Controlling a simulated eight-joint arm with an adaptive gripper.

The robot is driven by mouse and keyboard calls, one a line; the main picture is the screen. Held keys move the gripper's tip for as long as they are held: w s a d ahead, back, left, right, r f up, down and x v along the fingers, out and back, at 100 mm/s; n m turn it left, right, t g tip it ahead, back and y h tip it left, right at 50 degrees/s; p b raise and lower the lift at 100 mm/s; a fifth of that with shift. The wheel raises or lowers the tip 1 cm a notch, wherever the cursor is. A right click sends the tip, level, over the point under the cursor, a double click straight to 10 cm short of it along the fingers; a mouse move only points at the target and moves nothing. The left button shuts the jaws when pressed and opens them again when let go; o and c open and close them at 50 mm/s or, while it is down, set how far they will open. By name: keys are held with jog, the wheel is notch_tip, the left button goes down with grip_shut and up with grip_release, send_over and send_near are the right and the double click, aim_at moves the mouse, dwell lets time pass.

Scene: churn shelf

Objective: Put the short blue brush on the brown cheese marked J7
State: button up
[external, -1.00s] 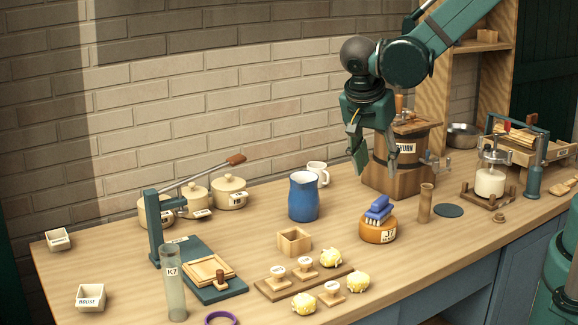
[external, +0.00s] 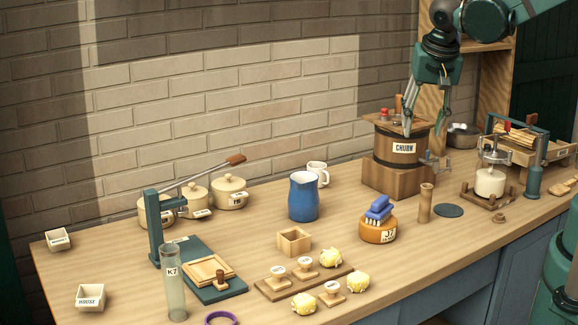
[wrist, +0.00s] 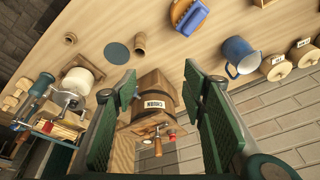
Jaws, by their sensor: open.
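The short blue brush (external: 378,209) rests bristles down on top of the brown cheese (external: 378,230), whose label reads J7, on the bench right of centre. The brush also shows in the wrist view (wrist: 188,18), at the top, with the orange-brown cheese (wrist: 180,6) under it. My gripper (external: 424,128) is open and empty, up by the churn, well apart from the brush. In the wrist view its two fingers (wrist: 160,88) stand wide apart with the churn between and beyond them.
The wooden churn (external: 396,150) stands behind the cheese. A wooden cylinder (external: 425,203) stands just right of the cheese, and a blue jug (external: 303,197) stands left of it. Butter pats and stamps (external: 305,268) lie in front. The bench between jug and cheese is clear.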

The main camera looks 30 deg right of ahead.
jog(key=s+d+r+n+t, duration=0.2)
jog(key=s+d+n, duration=0.1)
jog(key=s+d, duration=0.1)
jog(key=s+d+r+n+t+y, duration=0.1)
jog(key=s+d+r+n, duration=0.2)
jog(key=d, duration=0.4)
jog(key=shift+s+d+r+n+t, duration=0.15)
jog(key=shift+s+r+n+t, duration=0.1)
jog(key=shift+s+n+t, duration=0.25)
